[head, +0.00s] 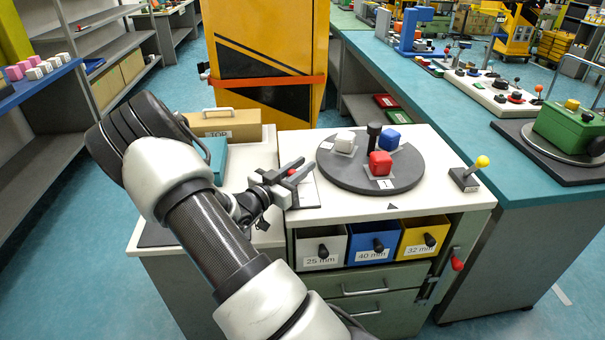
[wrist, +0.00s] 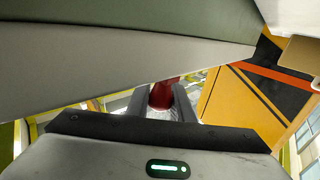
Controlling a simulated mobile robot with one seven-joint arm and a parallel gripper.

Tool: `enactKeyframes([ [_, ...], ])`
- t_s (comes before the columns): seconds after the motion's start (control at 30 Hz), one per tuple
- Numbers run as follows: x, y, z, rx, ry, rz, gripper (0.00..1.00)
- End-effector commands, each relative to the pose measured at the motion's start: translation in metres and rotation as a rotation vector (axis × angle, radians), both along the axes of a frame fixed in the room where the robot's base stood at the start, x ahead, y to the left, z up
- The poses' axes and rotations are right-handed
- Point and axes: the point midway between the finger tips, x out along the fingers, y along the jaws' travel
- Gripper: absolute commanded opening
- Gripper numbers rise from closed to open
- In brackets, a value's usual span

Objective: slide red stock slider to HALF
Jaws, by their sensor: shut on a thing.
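The red stock slider (head: 292,172) shows as a small red knob at the left side of the white worktop, mostly hidden by my fingers. In the wrist view the red knob (wrist: 163,94) stands between my two fingers. My gripper (head: 291,171) is shut on it, coming in from the left. The slider's plate (head: 308,192) lies under and beside the fingers, partly covered. No HALF mark is readable in either view.
Right of my gripper is a dark round turntable (head: 345,180) with white, blue and red blocks. A yellow-knobbed lever (head: 469,176) stands at the right. A tan box (head: 226,126) with a handle and a teal block (head: 213,157) stand behind my arm.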

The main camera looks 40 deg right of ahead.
Motion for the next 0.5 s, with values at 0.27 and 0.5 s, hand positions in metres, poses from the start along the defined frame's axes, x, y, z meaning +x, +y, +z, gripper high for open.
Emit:
enactKeyframes([
  [0.27,-0.0002,0.0007,-0.0003,0.001,0.002,0.001,0.40],
  [0.5,-0.0003,0.0007,-0.0001,0.001,0.002,0.001,0.40],
])
